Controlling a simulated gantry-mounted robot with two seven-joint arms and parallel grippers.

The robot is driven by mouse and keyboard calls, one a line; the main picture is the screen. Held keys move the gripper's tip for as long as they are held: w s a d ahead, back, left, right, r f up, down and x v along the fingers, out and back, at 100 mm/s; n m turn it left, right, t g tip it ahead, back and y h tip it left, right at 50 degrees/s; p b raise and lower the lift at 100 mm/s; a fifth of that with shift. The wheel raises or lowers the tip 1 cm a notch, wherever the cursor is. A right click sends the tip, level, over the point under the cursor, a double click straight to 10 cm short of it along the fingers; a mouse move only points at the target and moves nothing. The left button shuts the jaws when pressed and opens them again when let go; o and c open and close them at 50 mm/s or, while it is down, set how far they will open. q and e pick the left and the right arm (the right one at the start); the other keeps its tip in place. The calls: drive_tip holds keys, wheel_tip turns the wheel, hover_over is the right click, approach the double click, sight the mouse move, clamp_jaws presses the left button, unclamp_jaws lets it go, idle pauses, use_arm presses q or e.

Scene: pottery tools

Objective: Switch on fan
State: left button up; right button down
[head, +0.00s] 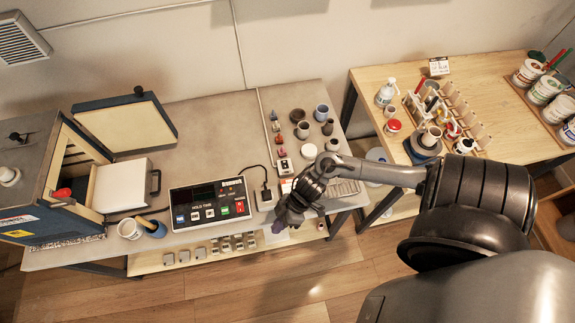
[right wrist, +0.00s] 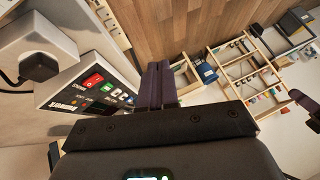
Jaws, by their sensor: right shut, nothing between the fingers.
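A white control box (head: 210,203) with a dark display and "HOLD TIME" lettering sits at the grey table's front edge. It has a red button (head: 225,212), a green button (head: 240,207) and several pale or blue buttons. In the right wrist view the box (right wrist: 88,92) lies left of my fingers, with its red button (right wrist: 94,80) facing the camera. My right gripper (head: 279,227) is shut and empty, right of the box and apart from it; its dark purple fingers (right wrist: 160,85) are together in the right wrist view. A vent grille (head: 22,40) is on the wall; I cannot tell whether it is the fan.
An open kiln (head: 75,180) stands left. Small pots (head: 303,129) stand behind. A wooden table (head: 500,95) with tools is at right. Floor (head: 300,275) is clear in front.

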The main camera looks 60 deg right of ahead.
drive_tip(key=w+d+g+h+b, duration=0.1)
drive_tip(key=d+b, duration=0.1)
drive_tip(key=d, duration=0.8)
drive_tip(key=w+d+g+h+b, duration=0.1)
drive_tip(key=w+d+b, duration=0.1)
drive_tip(key=d, duration=0.7)
use_arm(q)
wheel_tip(320, 180, down, 8)
drive_tip(key=b, duration=0.3)
use_arm(e)
drive_tip(key=w+d+r+h, duration=0.1)
drive_tip(key=w+d+r, duration=0.1)
drive_tip(key=w+d, duration=0.1)
drive_tip(key=w+d+r+t+h, duration=0.1)
drive_tip(key=w+d+r, duration=0.1)
drive_tip(key=d, duration=0.4)
drive_tip(key=shift+w+d+r+n, duration=0.25)
drive_tip(key=shift+w+r+n, duration=0.15)
drive_tip(key=shift+r, duration=0.25)
drive_tip(key=shift+f, duration=0.1)
